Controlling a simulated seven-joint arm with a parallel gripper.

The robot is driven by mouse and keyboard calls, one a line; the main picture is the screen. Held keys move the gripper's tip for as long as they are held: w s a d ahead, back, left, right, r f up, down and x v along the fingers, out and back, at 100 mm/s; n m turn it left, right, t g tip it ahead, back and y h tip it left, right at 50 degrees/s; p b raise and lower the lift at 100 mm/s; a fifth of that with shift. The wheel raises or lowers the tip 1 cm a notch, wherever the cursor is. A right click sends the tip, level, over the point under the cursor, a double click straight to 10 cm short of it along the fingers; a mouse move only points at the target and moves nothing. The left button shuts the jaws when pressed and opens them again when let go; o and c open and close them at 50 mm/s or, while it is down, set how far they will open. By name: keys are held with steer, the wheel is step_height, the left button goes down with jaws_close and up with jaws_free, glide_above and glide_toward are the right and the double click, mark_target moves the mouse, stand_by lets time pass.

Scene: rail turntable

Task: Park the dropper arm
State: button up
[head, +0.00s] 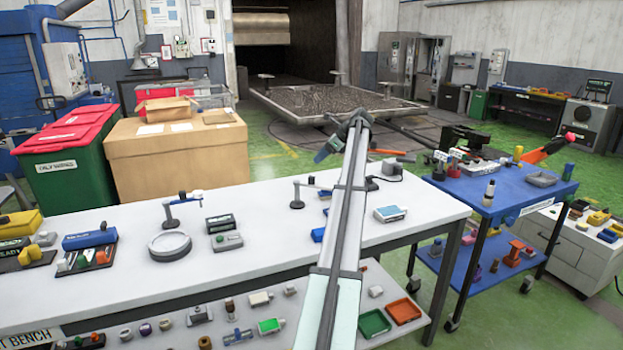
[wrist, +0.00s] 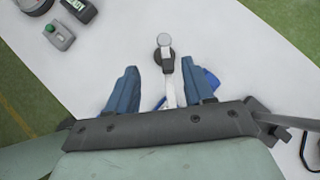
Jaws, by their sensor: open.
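Two small posts with swing arms stand on the white bench; I cannot tell for sure which is the dropper arm. One (head: 297,204) has a dark round base and a thin pale arm reaching right. It also shows in the wrist view (wrist: 165,56), its pale arm running down between my fingers. The other (head: 170,222) has a blue-ended arm near a round grey dish (head: 170,244). My gripper (head: 327,147) is open, with two blue fingers apart in the wrist view (wrist: 159,67). It holds nothing. My own arm hides part of the bench.
A grey box with a green button (head: 227,241) sits right of the dish. A blue-and-white device (head: 390,213) lies right of my arm. A blue item (head: 318,235) is partly hidden. A blue cart (head: 510,190) stands right. The bench's front middle is clear.

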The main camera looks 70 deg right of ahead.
steer(key=m, duration=0.1)
glide_toward(312, 177)
steer(key=x, duration=1)
steer(key=shift+w+d, duration=0.1)
steer(key=shift+w, duration=0.05)
jaws_close()
stand_by(0.5)
